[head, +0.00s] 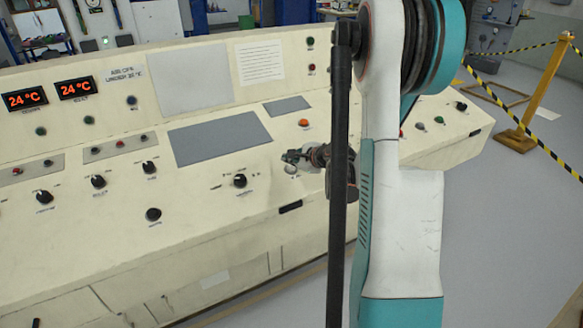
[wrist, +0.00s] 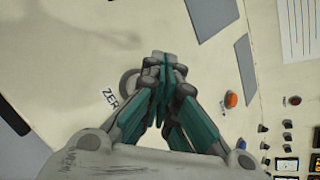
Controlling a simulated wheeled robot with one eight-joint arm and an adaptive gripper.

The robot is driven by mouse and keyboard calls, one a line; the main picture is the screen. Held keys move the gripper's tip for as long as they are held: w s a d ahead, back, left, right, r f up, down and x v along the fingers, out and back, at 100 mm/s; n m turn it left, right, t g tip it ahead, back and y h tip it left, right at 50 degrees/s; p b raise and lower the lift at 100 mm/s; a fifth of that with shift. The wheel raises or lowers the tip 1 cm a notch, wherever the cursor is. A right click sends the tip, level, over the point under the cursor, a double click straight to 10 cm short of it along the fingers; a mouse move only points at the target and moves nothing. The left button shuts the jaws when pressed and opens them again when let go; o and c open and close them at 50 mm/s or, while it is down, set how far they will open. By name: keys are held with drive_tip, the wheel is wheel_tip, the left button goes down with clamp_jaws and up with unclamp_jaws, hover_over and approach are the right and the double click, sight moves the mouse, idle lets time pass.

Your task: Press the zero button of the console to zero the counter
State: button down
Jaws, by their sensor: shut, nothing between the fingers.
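The cream console (head: 240,215) fills the left and middle of the head view. A pale round button (head: 291,169) sits on its sloped panel, partly covered by my gripper (head: 288,157). In the wrist view the grey round button (wrist: 128,82) lies beside printed lettering reading "ZER", the rest hidden behind my fingers. My gripper (wrist: 165,60) is shut and empty, its fingertips over the right edge of the button. I cannot tell whether they touch it. A dark recessed slot (head: 290,207) lies below the button; no digits are readable in it.
An orange button (head: 304,123) and a black knob (head: 239,181) are near my gripper. Two red displays (head: 25,98) read 24 °C at the upper left. A grey blank panel (head: 220,138) lies left of my gripper. A yellow post with barrier tape (head: 545,85) stands at the right.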

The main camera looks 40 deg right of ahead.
drive_tip(key=shift+f, duration=0.1)
drive_tip(key=shift+w+f+b, duration=0.1)
drive_tip(key=shift+f+b, duration=0.2)
drive_tip(key=shift+b, duration=0.15)
drive_tip(key=shift+w+f+b, duration=0.1)
drive_tip(key=shift+f+b, duration=0.35)
idle(0.8)
drive_tip(key=shift+r, duration=0.15)
drive_tip(key=shift+s+r+p, duration=0.2)
drive_tip(key=shift+r+p, duration=0.35)
drive_tip(key=shift+r, duration=0.2)
drive_tip(key=r+p, duration=0.1)
drive_tip(key=r, duration=0.1)
drive_tip(key=s+r+p, duration=0.1)
drive_tip(key=r+p, duration=0.1)
drive_tip(key=shift+a+r, duration=0.15)
drive_tip(key=shift+r, duration=0.25)
idle(0.8)
